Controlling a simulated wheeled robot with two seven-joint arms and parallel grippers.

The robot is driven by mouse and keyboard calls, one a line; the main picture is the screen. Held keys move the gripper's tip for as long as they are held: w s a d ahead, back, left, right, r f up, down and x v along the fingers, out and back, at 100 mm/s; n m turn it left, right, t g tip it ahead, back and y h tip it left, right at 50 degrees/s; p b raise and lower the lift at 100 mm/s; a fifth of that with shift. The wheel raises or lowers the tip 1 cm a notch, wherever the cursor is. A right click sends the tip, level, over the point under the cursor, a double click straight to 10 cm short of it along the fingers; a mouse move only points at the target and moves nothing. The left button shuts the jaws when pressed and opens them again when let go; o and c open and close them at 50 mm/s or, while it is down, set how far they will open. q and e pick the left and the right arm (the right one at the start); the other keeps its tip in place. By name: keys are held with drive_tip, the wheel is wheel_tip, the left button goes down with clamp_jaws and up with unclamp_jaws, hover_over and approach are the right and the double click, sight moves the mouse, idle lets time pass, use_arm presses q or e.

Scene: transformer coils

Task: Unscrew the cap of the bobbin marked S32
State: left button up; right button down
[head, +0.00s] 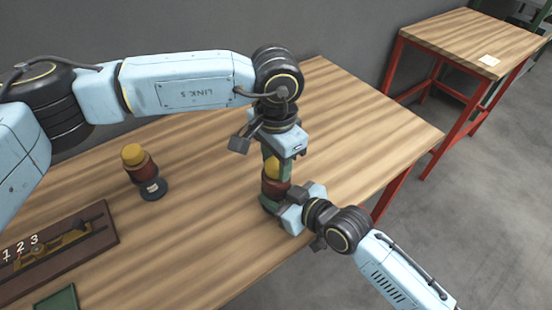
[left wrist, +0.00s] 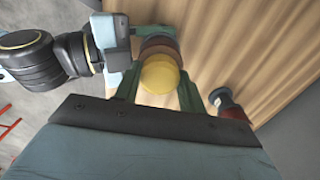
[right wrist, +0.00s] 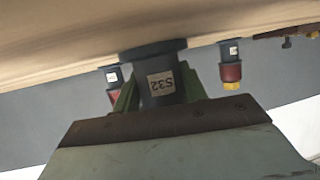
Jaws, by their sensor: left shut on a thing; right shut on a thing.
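The bobbin marked S32 has a dark red winding (head: 274,188) and a yellow cap (head: 271,167) on top. It stands upright near the right part of the table; I cannot tell whether its base touches the wood. My left gripper (head: 273,157) points down from above, shut on the yellow cap (left wrist: 160,76), with one green finger on each side. My right gripper (head: 271,196) comes in from the right and is shut on the bobbin's lower body. In the right wrist view the S32 label (right wrist: 160,86) shows upside down between the fingers.
Another bobbin (head: 146,175) with a yellow cap stands to the left on the wooden table (head: 205,215). The right wrist view shows a further bobbin (right wrist: 113,78). A dark board (head: 70,250) numbered 1 2 3 and a green piece (head: 58,300) lie front left. A red-legged side table (head: 455,38) stands back right.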

use_arm(q)
drive_tip(key=n, duration=0.3)
drive_tip(key=shift+n, duration=0.4)
drive_tip(key=n, duration=1)
drive_tip(key=shift+n, duration=0.4)
drive_tip(key=n, duration=0.7)
drive_tip(key=shift+r, duration=0.1)
drive_tip(key=n, duration=0.3)
drive_tip(key=shift+n, duration=0.4)
drive_tip(key=n, duration=0.3)
drive_tip(key=shift+n, duration=0.3)
drive_tip(key=n, duration=1.2)
drive_tip(key=shift+n, duration=0.4)
drive_tip(key=n, duration=1.2)
drive_tip(key=shift+n, duration=0.3)
drive_tip(key=n, duration=0.3)
drive_tip(key=shift+r+n, duration=0.1)
drive_tip(key=shift+n, duration=0.3)
drive_tip(key=n, duration=0.3)
drive_tip(key=shift+n, duration=0.3)
drive_tip(key=n, duration=0.4)
